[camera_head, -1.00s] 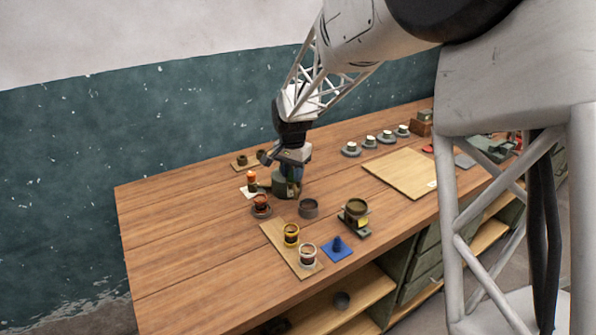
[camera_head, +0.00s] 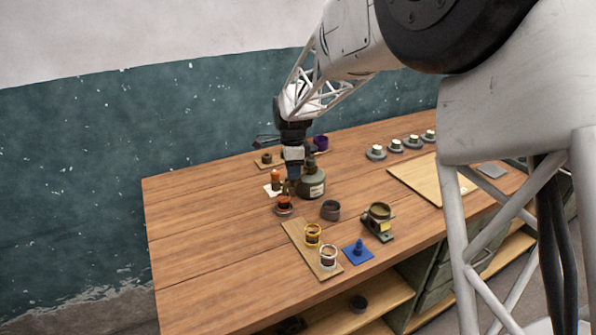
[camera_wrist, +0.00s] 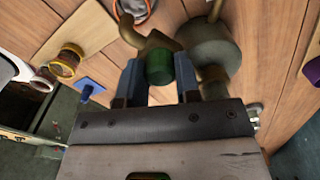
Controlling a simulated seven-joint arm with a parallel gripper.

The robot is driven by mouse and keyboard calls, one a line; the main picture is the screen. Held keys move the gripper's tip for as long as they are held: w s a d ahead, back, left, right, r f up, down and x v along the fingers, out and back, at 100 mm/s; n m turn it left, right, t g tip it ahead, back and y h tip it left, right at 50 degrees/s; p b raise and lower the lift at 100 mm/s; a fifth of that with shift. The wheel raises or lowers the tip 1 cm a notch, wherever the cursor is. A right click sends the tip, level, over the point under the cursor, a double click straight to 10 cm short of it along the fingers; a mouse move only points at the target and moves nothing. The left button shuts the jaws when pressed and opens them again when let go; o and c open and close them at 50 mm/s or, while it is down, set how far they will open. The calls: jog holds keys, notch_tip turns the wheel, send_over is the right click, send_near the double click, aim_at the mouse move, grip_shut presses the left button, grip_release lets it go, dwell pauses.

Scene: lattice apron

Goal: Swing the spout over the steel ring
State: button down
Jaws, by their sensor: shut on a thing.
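A squat grey-green dispenser (camera_head: 312,185) with a pale label stands on the bench; its round top shows in the wrist view (camera_wrist: 215,48). A curved brass spout (camera_wrist: 152,42) reaches left from it. A green knob (camera_wrist: 158,68) sits on the spout. My gripper (camera_wrist: 160,82) is shut on this knob; in the head view my gripper (camera_head: 291,183) is just left of the dispenser. The spout's end is beside an orange-rimmed cup (camera_wrist: 130,8), which stands on a dark dish in the head view (camera_head: 284,203). A steel ring (camera_head: 328,252) circles a cup on a narrow board.
The narrow board (camera_head: 300,243) also bears a yellow-ringed cup (camera_head: 313,233). A grey cup (camera_head: 330,210), a blue pad with a peg (camera_head: 358,251) and a stand with a cup (camera_head: 379,215) are near the front edge. The bench's left part is clear.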

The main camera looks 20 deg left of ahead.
jog(key=shift+w+a+m, duration=0.1)
jog(key=shift+a+m, duration=0.15)
jog(key=shift+m, duration=0.05)
jog(key=c, duration=0.8)
grip_release()
jog(key=shift+r, duration=0.15)
jog(key=shift+r, duration=3.8)
